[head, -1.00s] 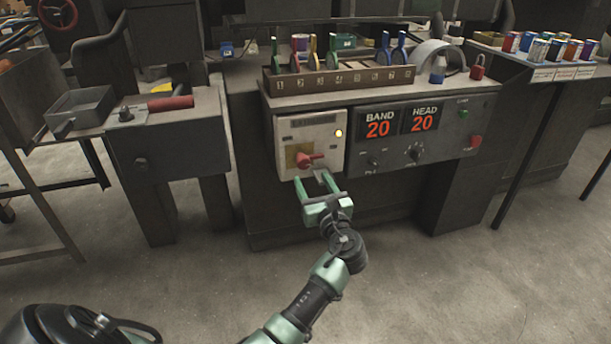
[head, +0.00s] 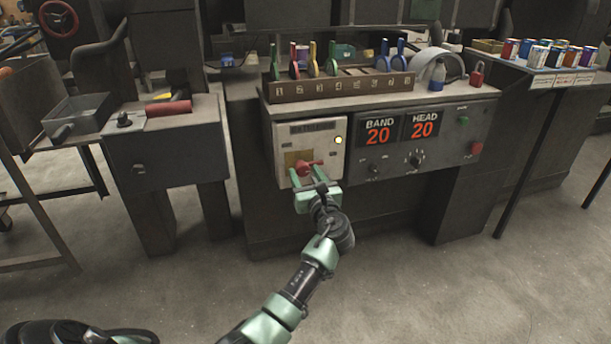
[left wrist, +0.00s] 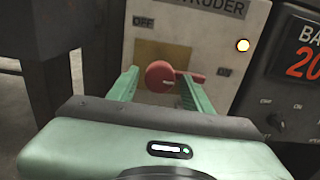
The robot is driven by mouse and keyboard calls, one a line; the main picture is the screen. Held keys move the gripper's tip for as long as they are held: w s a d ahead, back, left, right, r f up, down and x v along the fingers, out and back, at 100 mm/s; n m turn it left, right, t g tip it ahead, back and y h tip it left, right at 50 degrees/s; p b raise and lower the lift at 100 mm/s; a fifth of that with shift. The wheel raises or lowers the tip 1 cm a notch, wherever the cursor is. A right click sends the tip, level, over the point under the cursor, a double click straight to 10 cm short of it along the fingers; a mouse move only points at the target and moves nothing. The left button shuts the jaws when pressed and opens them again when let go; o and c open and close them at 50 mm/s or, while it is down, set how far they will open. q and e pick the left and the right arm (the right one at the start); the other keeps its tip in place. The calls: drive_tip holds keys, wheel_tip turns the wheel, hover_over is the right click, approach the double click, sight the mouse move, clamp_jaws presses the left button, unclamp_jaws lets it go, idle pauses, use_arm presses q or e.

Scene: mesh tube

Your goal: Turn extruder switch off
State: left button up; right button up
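The extruder switch (head: 307,167) is a red knob with a lever on a pale panel (head: 326,137). In the left wrist view the red switch (left wrist: 160,74) sits on a tan plate, with OFF marked at upper left and ON at right. Its lever points right, toward ON. In the left wrist view the knob shows between the fingertips, and the lever crosses by the right fingertip. I cannot tell whether they touch. My right gripper is out of view.
A dark control panel (head: 464,146) with BAND 20 and HEAD 20 displays adjoins on the right. A rack (head: 340,86) of coloured tools stands above. A grey cabinet (head: 165,160) stands to the left. The floor in front is clear.

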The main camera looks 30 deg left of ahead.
use_arm(q)
clamp_jaws()
